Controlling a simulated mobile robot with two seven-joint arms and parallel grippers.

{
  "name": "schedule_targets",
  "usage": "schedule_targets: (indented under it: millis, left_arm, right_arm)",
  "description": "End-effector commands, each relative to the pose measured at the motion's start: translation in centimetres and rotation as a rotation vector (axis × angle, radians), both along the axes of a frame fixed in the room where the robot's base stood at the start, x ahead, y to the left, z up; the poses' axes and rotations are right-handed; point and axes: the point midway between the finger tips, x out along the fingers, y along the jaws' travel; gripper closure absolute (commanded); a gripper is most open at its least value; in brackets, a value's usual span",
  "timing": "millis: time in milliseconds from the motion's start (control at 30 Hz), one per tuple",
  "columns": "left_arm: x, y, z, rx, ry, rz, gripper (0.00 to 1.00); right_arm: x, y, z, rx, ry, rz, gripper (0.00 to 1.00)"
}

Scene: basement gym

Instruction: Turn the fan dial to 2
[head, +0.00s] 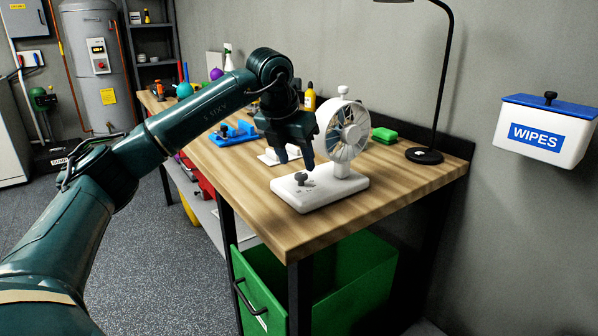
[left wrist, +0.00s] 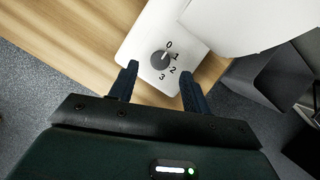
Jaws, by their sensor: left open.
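The white fan (head: 342,135) stands upright on its flat base (head: 341,188) at the near end of the workbench. Its dark dial (head: 301,178) is on the front left part of the base. In the left wrist view the dial (left wrist: 160,60) has the numbers 0, 1, 2 and 3 around its right side and bottom. A light mark on the dial seems to face toward the 0, but it is small. My left gripper (head: 296,162) is open just above the dial. In the left wrist view its fingertips (left wrist: 160,72) stand apart either side of the dial, with nothing between them gripped.
A green bin (head: 370,268) sits below, and a wipes box (head: 543,133) hangs on the right wall.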

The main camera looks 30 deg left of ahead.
Motion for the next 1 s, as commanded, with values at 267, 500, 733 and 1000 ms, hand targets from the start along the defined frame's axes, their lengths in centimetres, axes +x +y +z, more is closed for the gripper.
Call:
schedule_targets:
  millis: [267,500,733,1000]
  left_arm:
    - [1.2,-0.1,-3.0,0.000,0.000,-0.002,0.52]
    - [1.4,0.0,-3.3,0.000,0.000,-0.002,0.52]
    - [1.4,0.0,-3.3,0.000,0.000,-0.002,0.62]
    - [1.4,0.0,-3.3,0.000,-0.001,-0.002,0.84]
  right_arm:
    - [0.2,0.2,-0.5,-0.009,-0.001,0.008,1.00]
    - [0.2,0.2,-0.5,-0.012,0.001,0.010,1.00]
    - [0.1,0.2,-0.6,-0.012,0.002,0.010,1.00]
    - [0.1,0.2,-0.6,-0.012,0.002,0.010,1.00]
